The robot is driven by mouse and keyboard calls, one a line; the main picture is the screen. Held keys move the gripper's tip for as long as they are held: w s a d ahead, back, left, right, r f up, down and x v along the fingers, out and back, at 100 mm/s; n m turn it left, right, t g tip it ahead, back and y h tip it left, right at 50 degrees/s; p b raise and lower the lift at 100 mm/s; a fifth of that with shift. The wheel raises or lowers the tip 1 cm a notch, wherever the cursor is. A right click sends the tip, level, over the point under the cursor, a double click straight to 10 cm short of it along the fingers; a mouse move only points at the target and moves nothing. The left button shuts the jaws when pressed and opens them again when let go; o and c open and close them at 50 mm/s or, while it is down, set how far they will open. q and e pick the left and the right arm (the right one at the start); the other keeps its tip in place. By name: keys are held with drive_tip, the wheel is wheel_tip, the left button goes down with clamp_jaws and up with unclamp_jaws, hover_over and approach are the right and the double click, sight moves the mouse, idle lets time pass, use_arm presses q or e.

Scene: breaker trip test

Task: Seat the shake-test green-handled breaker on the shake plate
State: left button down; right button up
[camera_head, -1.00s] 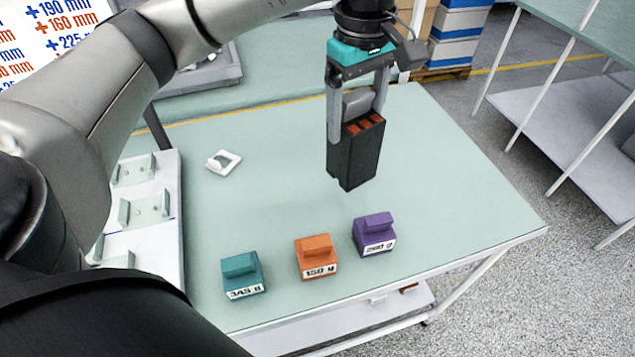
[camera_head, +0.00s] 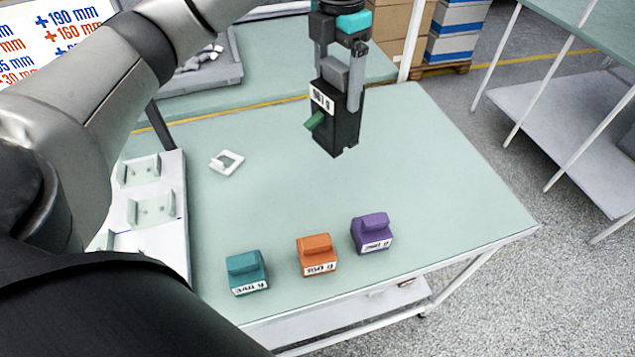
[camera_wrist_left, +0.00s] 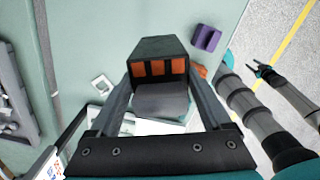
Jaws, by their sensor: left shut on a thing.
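My left gripper (camera_head: 337,92) is shut on a black breaker (camera_head: 343,132) and holds it upright above the table. The breaker has a green handle (camera_head: 314,121) and a white label facing front left. In the left wrist view the breaker (camera_wrist_left: 158,50) sits between the fingers, with orange-brown slots on its near end. A white board with clear brackets (camera_head: 152,209) lies at the table's left; I cannot tell whether it is the shake plate. My right gripper (camera_wrist_left: 262,70) shows small at the right of the left wrist view; its opening is unclear.
Teal (camera_head: 246,272), orange (camera_head: 317,255) and purple (camera_head: 372,233) labelled weights stand in a row along the table's front. A small white square frame (camera_head: 227,161) lies at back left. The middle of the green table (camera_head: 265,205) is clear.

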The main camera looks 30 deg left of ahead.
sight(327, 67)
use_arm(q)
drive_tip(key=n, duration=0.1)
drive_tip(key=a+r+n, duration=0.1)
drive_tip(key=n, duration=0.1)
drive_tip(key=shift+w+p, duration=0.2)
drive_tip(key=shift+p, duration=0.1)
drive_tip(key=n, duration=0.1)
drive_tip(key=a+n, duration=0.1)
drive_tip(key=n, duration=0.1)
drive_tip(key=n+p, duration=0.1)
drive_tip(key=n, duration=0.1)
drive_tip(key=shift+w+a+r, duration=0.25)
drive_tip(key=shift+r, duration=0.05)
drive_tip(key=n, duration=0.2)
drive_tip(key=a+n, duration=0.1)
drive_tip(key=n, duration=0.1)
drive_tip(key=a+n+p, duration=0.1)
drive_tip(key=n, duration=0.1)
drive_tip(key=shift+w+r+n, duration=0.15)
drive_tip(key=shift+r+n, duration=0.15)
drive_tip(key=shift+r, duration=0.05)
wheel_tip(327, 67, down, 20)
drive_tip(key=shift+r+b, duration=0.2)
drive_tip(key=shift+b, duration=0.25)
drive_tip(key=shift+f, duration=0.2)
